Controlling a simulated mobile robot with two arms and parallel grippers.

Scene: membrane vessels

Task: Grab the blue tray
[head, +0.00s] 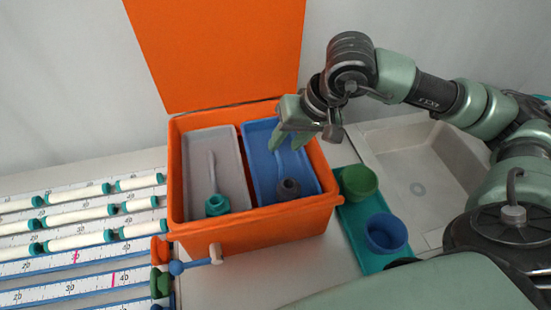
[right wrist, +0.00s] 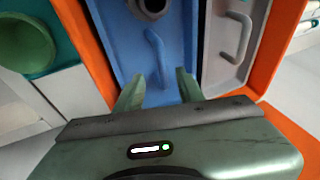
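The blue tray (head: 264,176) lies in the right half of an orange box (head: 250,232). It has a raised blue handle and a dark round port at its near end. My right gripper (head: 287,145) is over the tray's far part, fingers pointing down. In the right wrist view the tray (right wrist: 118,42) is ahead of the open fingers (right wrist: 158,92), and its handle (right wrist: 156,52) lines up with the gap between them. Nothing is between the fingers. I cannot tell whether the fingertips touch the tray. My left gripper is not in view.
A grey tray (head: 228,148) with a teal port lies beside the blue one. The box's orange lid (head: 220,50) stands open behind. Green (head: 359,183) and blue (head: 386,233) cups stand on a teal base at right, near a sink (head: 425,160). White tubes lie on scales at left.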

